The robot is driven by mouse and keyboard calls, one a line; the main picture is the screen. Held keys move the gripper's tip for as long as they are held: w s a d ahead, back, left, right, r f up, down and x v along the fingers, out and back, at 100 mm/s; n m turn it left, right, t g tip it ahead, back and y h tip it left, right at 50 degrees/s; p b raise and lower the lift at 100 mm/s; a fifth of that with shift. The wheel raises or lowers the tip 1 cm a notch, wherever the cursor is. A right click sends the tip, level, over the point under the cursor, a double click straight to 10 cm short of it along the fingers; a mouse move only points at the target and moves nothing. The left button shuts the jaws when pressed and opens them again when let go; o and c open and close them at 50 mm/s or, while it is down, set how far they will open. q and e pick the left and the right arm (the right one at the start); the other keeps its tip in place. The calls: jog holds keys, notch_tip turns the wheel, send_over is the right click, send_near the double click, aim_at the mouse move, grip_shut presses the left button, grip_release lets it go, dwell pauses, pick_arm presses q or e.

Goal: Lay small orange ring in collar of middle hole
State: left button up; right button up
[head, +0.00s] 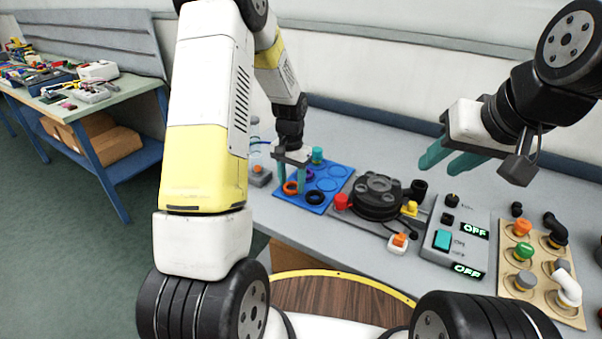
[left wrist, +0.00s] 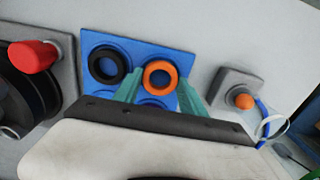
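The small orange ring (head: 290,188) lies on a blue tray (head: 337,172) in the head view. It also shows in the left wrist view (left wrist: 147,76), on the tray (left wrist: 115,42) beside a black ring (left wrist: 97,66). My left gripper (head: 292,178) is over the tray with its teal fingers (left wrist: 159,80) apart, one on each side of the orange ring. I see gaps between fingers and ring, so it is not clamped. My right gripper (head: 447,160) is open and empty in the air at the right. A collared middle hole cannot be clearly made out.
A dark round unit (head: 378,193) with a red knob (head: 341,201) stands right of the tray. Further right are a grey switch box (head: 455,240) and a tan board of fittings (head: 545,265). A grey box with an orange button (left wrist: 243,101) sits near the left gripper.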

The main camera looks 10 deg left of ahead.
pick_arm(q)
grip_shut()
jog(key=shift+r, duration=2.5)
jog(key=shift+d, duration=0.1)
